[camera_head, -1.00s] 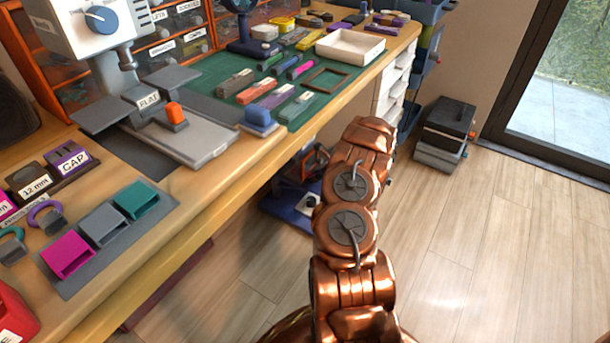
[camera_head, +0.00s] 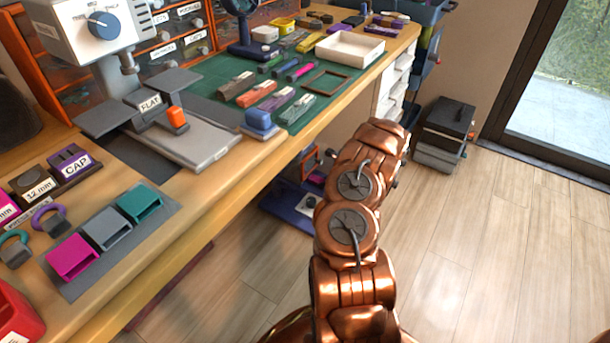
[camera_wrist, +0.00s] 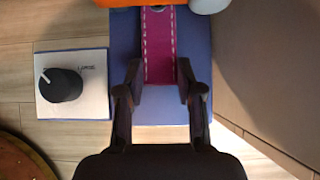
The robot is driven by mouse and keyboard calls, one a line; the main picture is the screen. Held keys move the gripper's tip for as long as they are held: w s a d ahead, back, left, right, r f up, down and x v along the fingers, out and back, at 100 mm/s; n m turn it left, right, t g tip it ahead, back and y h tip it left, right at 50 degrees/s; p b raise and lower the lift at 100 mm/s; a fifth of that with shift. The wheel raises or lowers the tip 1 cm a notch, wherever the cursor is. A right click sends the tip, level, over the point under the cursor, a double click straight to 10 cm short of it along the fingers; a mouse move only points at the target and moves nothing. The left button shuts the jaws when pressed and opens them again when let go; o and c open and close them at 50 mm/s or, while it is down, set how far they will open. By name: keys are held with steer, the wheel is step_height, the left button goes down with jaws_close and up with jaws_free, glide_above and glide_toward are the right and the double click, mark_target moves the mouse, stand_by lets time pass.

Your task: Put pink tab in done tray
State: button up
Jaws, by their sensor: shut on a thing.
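The pink tab (camera_wrist: 160,40), a magenta strip with white stitching along both edges, lies between the fingers of my gripper (camera_wrist: 160,70) in the wrist view. The gripper is shut on it. In the head view my gripper cannot be made out. A white open tray (camera_head: 350,50) stands at the far end of the bench and looks empty; no label on it is readable.
A blue machine (camera_head: 290,212) stands low under the bench, with a pink patch (camera_head: 317,178) on it. A black and grey case (camera_head: 445,130) is on the floor. The floor at right is clear.

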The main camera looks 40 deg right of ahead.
steer(key=shift+s+d+r+p, duration=0.1)
steer(key=shift+s+d+p, duration=0.15)
steer(key=shift+s, duration=0.55)
steer(key=shift+s+d+f+p, duration=0.1)
steer(key=shift+s+d+p, duration=0.1)
steer(key=shift+s, duration=0.55)
steer(key=shift+s+d+r+p, duration=0.1)
steer(key=shift+s+d+p, duration=0.15)
steer(key=shift+s, duration=0.55)
steer(key=shift+r, duration=0.1)
steer(key=s+r+p, duration=0.3)
steer(key=s+p, duration=0.2)
steer(key=s, duration=0.1)
steer(key=shift+d+r, duration=0.4)
